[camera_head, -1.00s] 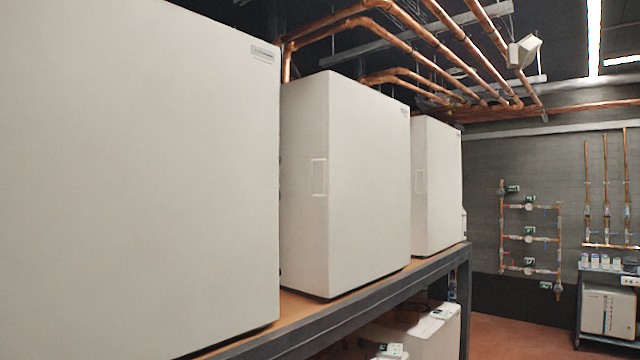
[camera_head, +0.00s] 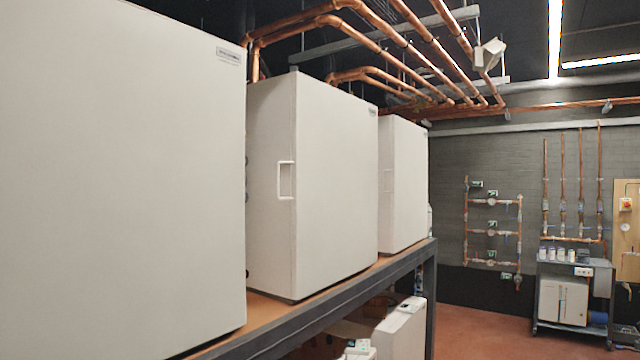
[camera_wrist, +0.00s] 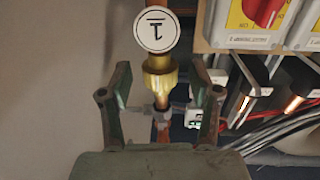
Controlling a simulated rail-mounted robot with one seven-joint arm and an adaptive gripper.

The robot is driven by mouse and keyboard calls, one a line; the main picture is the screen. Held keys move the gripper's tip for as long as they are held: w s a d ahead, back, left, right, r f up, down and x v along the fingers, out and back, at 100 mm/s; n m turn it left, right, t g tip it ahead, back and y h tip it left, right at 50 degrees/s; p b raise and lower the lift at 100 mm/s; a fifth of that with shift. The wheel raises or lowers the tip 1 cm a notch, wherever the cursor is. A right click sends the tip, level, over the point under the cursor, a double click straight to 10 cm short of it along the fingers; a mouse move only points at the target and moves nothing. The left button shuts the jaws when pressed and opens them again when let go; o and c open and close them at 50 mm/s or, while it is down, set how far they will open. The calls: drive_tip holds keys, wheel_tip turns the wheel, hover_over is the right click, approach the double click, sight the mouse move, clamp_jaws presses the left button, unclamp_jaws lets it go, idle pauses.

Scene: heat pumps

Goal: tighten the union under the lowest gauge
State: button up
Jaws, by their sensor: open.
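In the wrist view my gripper (camera_wrist: 160,70) is open, with one green finger on each side of an upright brass fitting (camera_wrist: 159,82). Gaps show between the fingers and the brass, so it is not gripped. A round white disc (camera_wrist: 156,30) with a black "1", upside down in the picture, sits at the fitting's top end. I cannot tell whether this brass part is the union or whether the disc belongs to a gauge. Grey and copper-coloured parts show below it. In the head view, copper pipework with small round fittings (camera_head: 491,228) hangs on the far wall; its gauges are too small to identify. My gripper is not visible there.
In the wrist view, red-and-yellow switches (camera_wrist: 262,12), black devices (camera_wrist: 247,90) and cables lie close on the right; a plain pale surface (camera_wrist: 60,80) fills the left. In the head view, large white cabinets stand on a rack (camera_head: 330,312) at left; reddish floor (camera_head: 480,325) is open.

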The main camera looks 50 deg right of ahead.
drive_tip(key=s, duration=2)
drive_tip(key=shift+s+a+p, duration=0.3)
drive_tip(key=shift+s+p, duration=0.05)
drive_tip(key=shift+a, duration=0.1)
